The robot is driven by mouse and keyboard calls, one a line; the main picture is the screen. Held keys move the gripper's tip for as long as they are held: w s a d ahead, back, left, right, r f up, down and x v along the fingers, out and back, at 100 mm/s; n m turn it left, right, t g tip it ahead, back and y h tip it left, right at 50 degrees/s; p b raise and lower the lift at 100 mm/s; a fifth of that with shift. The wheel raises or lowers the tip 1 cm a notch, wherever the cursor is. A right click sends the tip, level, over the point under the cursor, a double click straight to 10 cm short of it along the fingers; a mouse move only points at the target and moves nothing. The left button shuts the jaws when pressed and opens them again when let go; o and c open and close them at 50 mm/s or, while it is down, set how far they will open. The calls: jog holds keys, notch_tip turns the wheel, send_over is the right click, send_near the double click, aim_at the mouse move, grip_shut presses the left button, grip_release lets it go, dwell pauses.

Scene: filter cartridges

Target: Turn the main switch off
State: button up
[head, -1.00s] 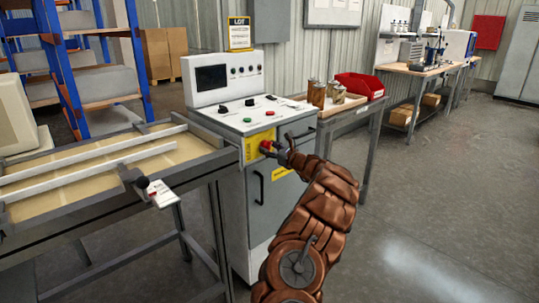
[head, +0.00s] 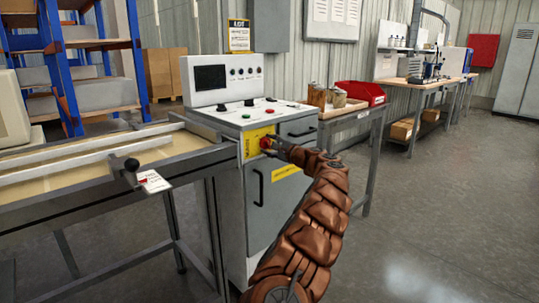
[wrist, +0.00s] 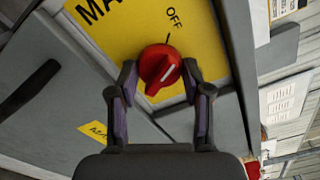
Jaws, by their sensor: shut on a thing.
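The main switch is a red rotary knob (head: 266,143) on a yellow plate (head: 252,146) on the front of the grey-and-white control cabinet (head: 261,215). The word OFF and a short dark tick lie above the knob on the plate (wrist: 205,50); other lettering is cut off. My gripper (wrist: 159,74) has one finger on each side of the knob and is shut on it. In the head view my gripper (head: 275,144) partly covers the knob's right side.
A conveyor table (head: 120,209) stands left of the cabinet. A side table (head: 356,121) with a red bin (head: 361,92) and brown cartridges (head: 327,99) stands to the right. The cabinet door has a dark handle (head: 259,188). The floor at right is clear.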

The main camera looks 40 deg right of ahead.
aim_at(270, 144)
jog(key=n+b, duration=0.2)
jog(key=shift+f+n, duration=0.1)
jog(key=shift+n, duration=0.2)
jog(key=shift+n+b, duration=0.3)
jog(key=shift+b, duration=0.05)
jog(key=shift+r, duration=0.2)
jog(key=o, duration=1.2)
jog(key=shift+c, duration=0.2)
jog(key=shift+s+r, duration=0.1)
jog(key=shift+s, duration=1.95)
jog(key=s, duration=0.8)
jog(key=shift+a, duration=0.15)
